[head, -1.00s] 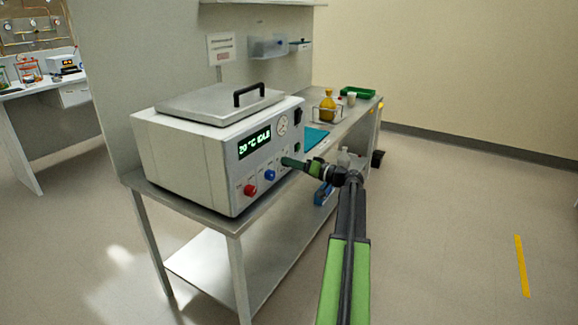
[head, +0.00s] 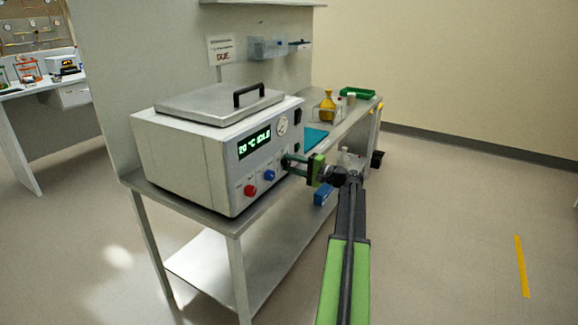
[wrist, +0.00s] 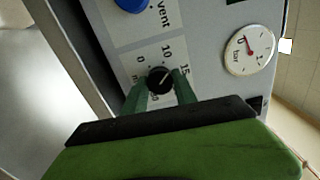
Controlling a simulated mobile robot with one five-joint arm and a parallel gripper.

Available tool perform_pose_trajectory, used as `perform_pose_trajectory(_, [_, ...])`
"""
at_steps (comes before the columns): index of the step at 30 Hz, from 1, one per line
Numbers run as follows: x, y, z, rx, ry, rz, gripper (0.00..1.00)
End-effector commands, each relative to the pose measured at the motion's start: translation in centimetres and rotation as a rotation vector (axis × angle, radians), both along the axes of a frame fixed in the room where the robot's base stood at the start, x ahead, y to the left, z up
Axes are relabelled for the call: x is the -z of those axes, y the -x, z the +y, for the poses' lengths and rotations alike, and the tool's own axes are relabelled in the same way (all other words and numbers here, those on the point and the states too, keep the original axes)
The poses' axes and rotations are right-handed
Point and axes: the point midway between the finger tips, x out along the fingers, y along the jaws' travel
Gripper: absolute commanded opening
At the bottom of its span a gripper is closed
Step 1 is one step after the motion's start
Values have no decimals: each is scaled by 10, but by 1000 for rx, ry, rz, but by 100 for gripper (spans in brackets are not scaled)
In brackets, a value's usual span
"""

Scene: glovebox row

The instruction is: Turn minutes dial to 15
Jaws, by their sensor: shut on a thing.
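The minutes dial (wrist: 158,80) is a small black knob with a pale pointer line on the machine's front panel (wrist: 205,75). Printed numbers 0, 10 and 15 show around it in the wrist view. The pointer line slants up and right, roughly between 10 and 15; its exact reading is hard to tell. My gripper (wrist: 159,84) has its green fingers on either side of the dial and is shut on it.
The grey bath machine (head: 185,160) stands on a steel bench. A red knob (head: 250,190) and a blue knob (head: 269,175) sit left of my gripper. A pressure gauge (wrist: 247,49) is nearby. Floor to the right is open.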

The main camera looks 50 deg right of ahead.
Motion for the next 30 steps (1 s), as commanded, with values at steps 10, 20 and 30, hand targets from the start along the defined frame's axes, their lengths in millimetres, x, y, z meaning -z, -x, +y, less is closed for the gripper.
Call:
perform_pose_trajectory(10, [0, 0, -2, 5, -315, 77, 0])
perform_pose_trajectory(20, [1, 0, -1, 5, -557, 137, 0])
perform_pose_trajectory(30, [1, 0, -1, 4, -684, 170, 0])
